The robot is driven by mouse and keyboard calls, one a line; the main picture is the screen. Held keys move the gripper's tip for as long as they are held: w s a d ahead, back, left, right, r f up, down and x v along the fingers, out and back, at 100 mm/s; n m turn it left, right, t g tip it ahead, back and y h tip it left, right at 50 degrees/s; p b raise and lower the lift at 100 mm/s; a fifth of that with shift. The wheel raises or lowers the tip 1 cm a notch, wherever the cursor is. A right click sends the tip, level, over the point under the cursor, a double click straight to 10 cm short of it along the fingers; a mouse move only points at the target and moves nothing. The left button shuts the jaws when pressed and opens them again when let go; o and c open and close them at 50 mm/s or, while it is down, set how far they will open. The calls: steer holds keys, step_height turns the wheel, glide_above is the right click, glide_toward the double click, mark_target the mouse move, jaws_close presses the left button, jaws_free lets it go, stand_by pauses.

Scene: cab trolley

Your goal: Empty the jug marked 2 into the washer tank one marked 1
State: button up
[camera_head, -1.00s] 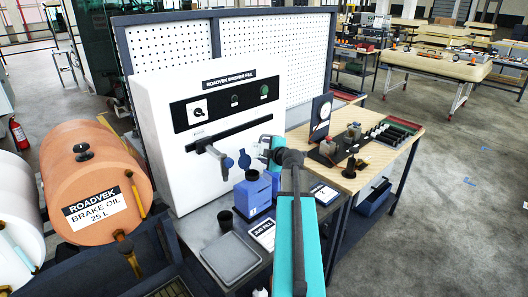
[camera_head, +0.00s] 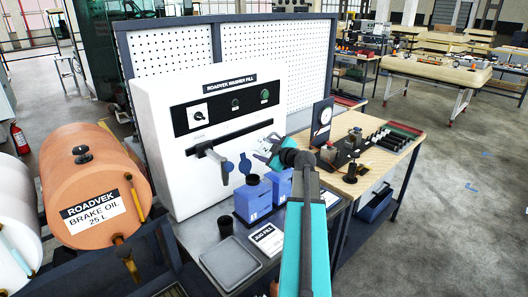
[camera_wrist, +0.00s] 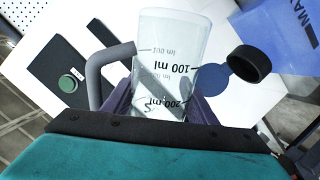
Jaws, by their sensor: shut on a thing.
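My gripper (camera_head: 270,153) is shut on a clear jug (camera_wrist: 167,65), its dark fingers on both sides of it. The jug has a grey handle (camera_wrist: 97,75) and marks including 100 ml and 200 ml. Two blue tanks, a left one (camera_head: 250,203) and a right one (camera_head: 279,187), stand on the bench beneath the gripper. I cannot read their numbers. The wrist view shows a blue tank (camera_wrist: 285,35) marked MAX, its black neck (camera_wrist: 250,64) beside the jug, apart in the picture.
The white washer-fill cabinet (camera_head: 160,110) with a grey spout (camera_head: 217,157) stands behind the tanks. A black cup (camera_head: 226,226), grey tray (camera_head: 232,262) and printed card (camera_head: 266,239) lie in front. A wooden bench (camera_head: 385,155) with parts is at right.

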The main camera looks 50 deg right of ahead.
mark_target(257, 147)
steer(key=shift+a+r+p, duration=0.1)
steer(key=shift+r+p, duration=0.1)
steer(key=shift+p, duration=0.15)
steer(key=shift+m, duration=0.3)
steer(key=shift+w+a+r+m+t+y, duration=0.1)
steer(key=shift+w+a+m+t+y, duration=0.15)
steer(key=shift+m, duration=0.3)
steer(key=shift+w+a+r+m+t+y, duration=0.15)
steer(key=shift+a+m+t, duration=0.2)
steer(key=shift+m, duration=0.2)
steer(key=m, duration=0.1)
steer(key=a+m+t, duration=0.1)
steer(key=r+m+t, duration=0.1)
steer(key=m, duration=0.1)
steer(key=shift+w+a, duration=0.25)
steer(key=shift+w, duration=0.1)
